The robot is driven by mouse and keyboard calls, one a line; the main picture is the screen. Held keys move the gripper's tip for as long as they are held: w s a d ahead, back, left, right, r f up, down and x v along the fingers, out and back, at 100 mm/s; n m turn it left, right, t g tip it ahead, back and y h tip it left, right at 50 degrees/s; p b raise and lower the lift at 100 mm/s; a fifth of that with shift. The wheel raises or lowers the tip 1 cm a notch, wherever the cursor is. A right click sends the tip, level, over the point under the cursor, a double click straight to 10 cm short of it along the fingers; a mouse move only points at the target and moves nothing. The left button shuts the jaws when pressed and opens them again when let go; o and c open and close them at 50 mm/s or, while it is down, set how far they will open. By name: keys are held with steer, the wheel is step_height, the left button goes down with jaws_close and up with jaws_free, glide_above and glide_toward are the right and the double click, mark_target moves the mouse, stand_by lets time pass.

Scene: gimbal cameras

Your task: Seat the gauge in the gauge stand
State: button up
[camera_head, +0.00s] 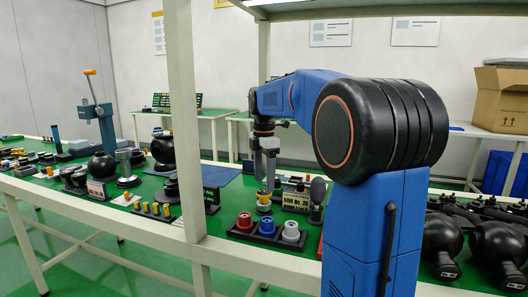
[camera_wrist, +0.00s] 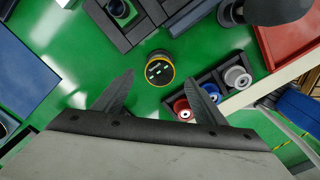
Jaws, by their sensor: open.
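The likely gauge is a small round piece with a dark face, several pale marks and a yellow rim (camera_wrist: 159,70). In the head view it shows as a yellow-topped piece (camera_head: 264,198) standing on the green bench. My gripper (camera_head: 265,180) points down above it, with its fingers open. In the wrist view the piece appears between and just beyond the two fingertips, and I see no contact. A dark block with a round opening (camera_wrist: 119,10) lies at the top of the wrist view. I cannot tell whether it is the gauge stand.
A black holder with red, blue and white spools (camera_wrist: 206,94) stands close to the piece, by the bench's front edge. A black rounded tool (camera_head: 317,192) and a labelled sign (camera_head: 296,196) stand to the right. A shelf post (camera_head: 182,120) rises at the left.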

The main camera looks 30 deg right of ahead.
mark_target(264, 192)
step_height(264, 192, up, 10)
steer(key=shift+r, duration=0.15)
stand_by(0.7)
